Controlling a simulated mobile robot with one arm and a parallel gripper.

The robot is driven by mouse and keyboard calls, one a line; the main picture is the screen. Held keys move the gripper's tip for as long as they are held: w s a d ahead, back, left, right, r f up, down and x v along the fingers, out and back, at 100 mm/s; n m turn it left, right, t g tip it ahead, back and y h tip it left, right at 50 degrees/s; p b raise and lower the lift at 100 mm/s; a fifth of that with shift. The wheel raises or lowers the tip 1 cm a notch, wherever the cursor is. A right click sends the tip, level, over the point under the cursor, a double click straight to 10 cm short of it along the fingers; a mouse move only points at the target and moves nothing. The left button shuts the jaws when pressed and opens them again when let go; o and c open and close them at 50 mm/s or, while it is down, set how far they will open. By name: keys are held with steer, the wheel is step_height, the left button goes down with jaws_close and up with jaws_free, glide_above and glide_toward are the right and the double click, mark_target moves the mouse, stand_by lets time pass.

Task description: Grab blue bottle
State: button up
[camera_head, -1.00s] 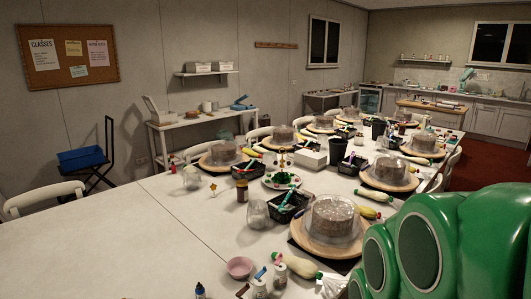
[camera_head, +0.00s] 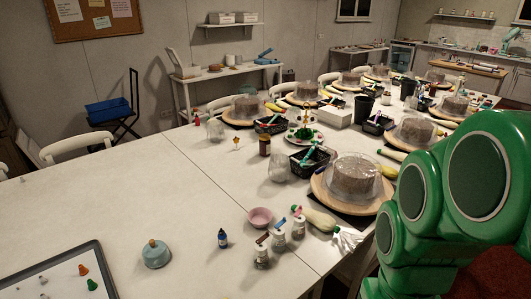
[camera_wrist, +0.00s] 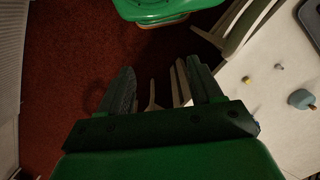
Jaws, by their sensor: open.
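A small blue bottle (camera_head: 222,238) with a dark tip stands upright on the white table (camera_head: 170,200) in the head view, left of the pink bowl. My gripper (camera_wrist: 165,88) shows in the wrist view with its two fingers apart and nothing between them. It hangs over the red floor beside the table, apart from the bottle. The bottle is not clearly visible in the wrist view; a bluish bit peeks out at the right edge of my gripper.
Near the bottle stand a pink bowl (camera_head: 261,217), small jars (camera_head: 279,240), a blue-grey lidded pot (camera_head: 156,254) and a tray (camera_head: 60,275). Covered cakes (camera_head: 355,175) on turntables fill the table's right side. A chair (camera_wrist: 245,22) stands beside the table in the wrist view.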

steer(key=w+a+n+t, duration=0.2)
steer(key=w+a+t, duration=0.15)
steer(key=w, duration=1.05)
steer(key=r+n+t+y, duration=0.1)
steer(key=n+t+y, duration=0.5)
steer(key=t+y, duration=0.3)
glide_above(224, 237)
steer(key=s+d, duration=0.3)
steer(key=s, duration=0.1)
steer(key=shift+g, duration=0.25)
steer(key=f, duration=3)
steer(key=shift+s+d, duration=0.15)
steer(key=shift+d, duration=0.15)
steer(key=shift+x, duration=3.8)
steer(key=shift+d+f, duration=0.1)
steer(key=shift+f, duration=0.05)
steer(key=c, duration=1.1)
